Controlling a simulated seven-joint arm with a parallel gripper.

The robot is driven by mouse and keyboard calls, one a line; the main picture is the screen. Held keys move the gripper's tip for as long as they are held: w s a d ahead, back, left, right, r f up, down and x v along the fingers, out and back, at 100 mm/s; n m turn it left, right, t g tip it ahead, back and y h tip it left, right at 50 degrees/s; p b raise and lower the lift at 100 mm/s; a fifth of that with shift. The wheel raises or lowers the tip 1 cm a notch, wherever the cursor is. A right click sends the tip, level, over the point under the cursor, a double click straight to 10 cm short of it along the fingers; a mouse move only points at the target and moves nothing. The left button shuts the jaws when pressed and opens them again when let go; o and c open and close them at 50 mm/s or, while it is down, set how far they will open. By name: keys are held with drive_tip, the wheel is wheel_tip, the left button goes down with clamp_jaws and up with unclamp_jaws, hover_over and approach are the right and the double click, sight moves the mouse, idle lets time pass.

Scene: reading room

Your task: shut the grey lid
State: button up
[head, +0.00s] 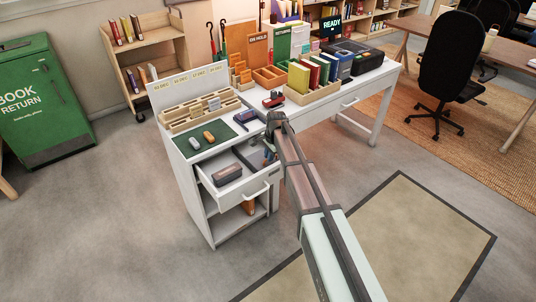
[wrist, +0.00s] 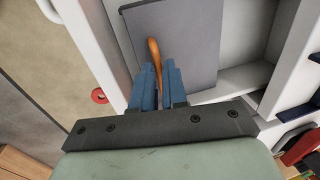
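A flat grey panel, which looks like the grey lid (wrist: 198,30), lies over part of a white compartment in the wrist view. My gripper (head: 269,157) is low over the right side of the pulled-out white drawer (head: 210,187). In the wrist view my gripper (wrist: 160,66) has its two blue fingers close together over the panel's near edge. A slim orange-brown piece (wrist: 153,50) shows between and beyond them. Whether the fingers grip it or it lies below is unclear.
A grey-pink box (head: 227,173) sits in the drawer's left part. The white desk (head: 240,112) above carries a green mat (head: 205,140), a wooden card rack (head: 200,112) and upright books (head: 313,75). A red ring (wrist: 99,96) shows left of the fingers.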

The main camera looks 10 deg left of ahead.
drive_tip(key=o, duration=0.4)
drive_tip(key=shift+r, duration=0.1)
drive_tip(key=r, duration=0.4)
drive_tip(key=s+d+r, duration=0.1)
drive_tip(key=r, duration=0.4)
drive_tip(key=s+d+r, duration=0.1)
drive_tip(key=r, duration=0.3)
drive_tip(key=shift+r, duration=0.2)
